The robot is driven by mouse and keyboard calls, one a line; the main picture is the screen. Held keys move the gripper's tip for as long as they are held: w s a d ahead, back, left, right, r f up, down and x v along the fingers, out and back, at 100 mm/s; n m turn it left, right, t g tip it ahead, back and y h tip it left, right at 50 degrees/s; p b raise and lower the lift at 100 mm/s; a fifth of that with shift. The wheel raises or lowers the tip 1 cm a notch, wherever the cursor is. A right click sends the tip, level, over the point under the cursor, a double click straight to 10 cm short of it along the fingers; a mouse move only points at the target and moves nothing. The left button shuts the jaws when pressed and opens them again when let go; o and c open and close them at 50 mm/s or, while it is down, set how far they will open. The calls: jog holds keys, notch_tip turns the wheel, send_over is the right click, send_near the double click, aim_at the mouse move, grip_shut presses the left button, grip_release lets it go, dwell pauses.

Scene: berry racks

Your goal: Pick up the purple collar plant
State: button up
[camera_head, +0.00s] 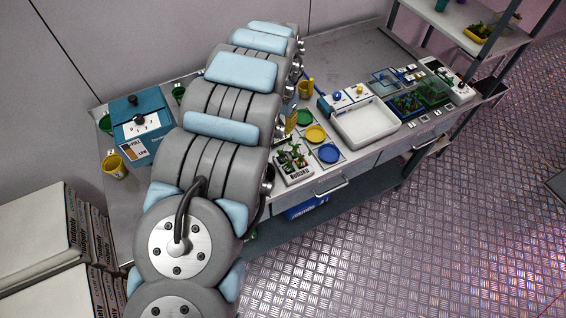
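I cannot make out a plant with a purple collar. Small seedlings (292,157) stand in a white labelled holder (298,178) on the bench, just right of my arm; their collar colours are too small to tell. More green plants (407,102) sit in a blue tray farther right, beside a green tray (435,91). Plants also show in a yellow tray (477,36) on the upper right rack. My arm runs up the middle of the view and hides part of the bench. My gripper is not in view.
The bench (345,45) carries a white basin (366,122), green, yellow and blue discs (316,134), a teal box (138,128) and yellow cups (115,165). White boxes (40,235) are stacked at lower left. The metal floor (430,240) at right is clear.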

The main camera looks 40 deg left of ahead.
aim_at(282, 153)
jog(key=shift+f, duration=4.8)
jog(key=shift+s+d+f, duration=0.1)
jog(key=shift+f, duration=0.65)
jog(key=shift+s+d+f, duration=0.1)
jog(key=shift+f, duration=1.75)
grip_shut()
